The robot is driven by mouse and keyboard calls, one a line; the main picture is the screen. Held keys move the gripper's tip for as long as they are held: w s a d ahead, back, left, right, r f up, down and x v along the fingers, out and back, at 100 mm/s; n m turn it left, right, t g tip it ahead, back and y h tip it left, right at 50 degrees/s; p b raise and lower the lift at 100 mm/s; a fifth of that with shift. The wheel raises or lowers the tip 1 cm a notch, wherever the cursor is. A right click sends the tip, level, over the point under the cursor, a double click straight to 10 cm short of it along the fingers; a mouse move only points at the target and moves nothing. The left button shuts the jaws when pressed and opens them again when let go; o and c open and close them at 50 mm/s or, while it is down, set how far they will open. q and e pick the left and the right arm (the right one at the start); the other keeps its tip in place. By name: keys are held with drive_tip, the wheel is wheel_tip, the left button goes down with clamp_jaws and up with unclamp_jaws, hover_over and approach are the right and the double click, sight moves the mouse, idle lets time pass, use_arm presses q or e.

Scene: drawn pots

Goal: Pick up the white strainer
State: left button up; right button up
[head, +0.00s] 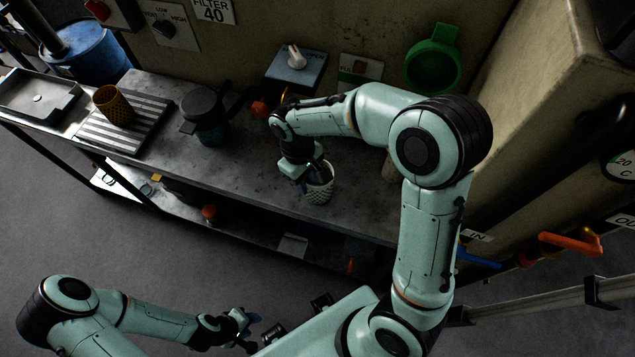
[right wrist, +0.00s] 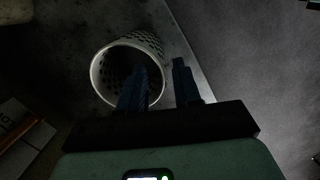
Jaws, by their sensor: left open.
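The white strainer (head: 319,186), a cup with dark holes, stands on the grey counter near its front edge. In the right wrist view the strainer (right wrist: 112,75) shows its round white rim and dark inside. My right gripper (head: 308,171) is at its rim. In the right wrist view my right gripper (right wrist: 160,82) has its fingers apart, one over the strainer's mouth and the other outside its wall. Whether either touches the wall I cannot tell. My left gripper (head: 256,330) is open and empty, low in front of the counter.
A dark lidded pot (head: 204,112) stands mid-counter. Orange and blue valve handles (head: 571,243) are at right.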

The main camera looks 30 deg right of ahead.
clamp_jaws()
idle(1.4)
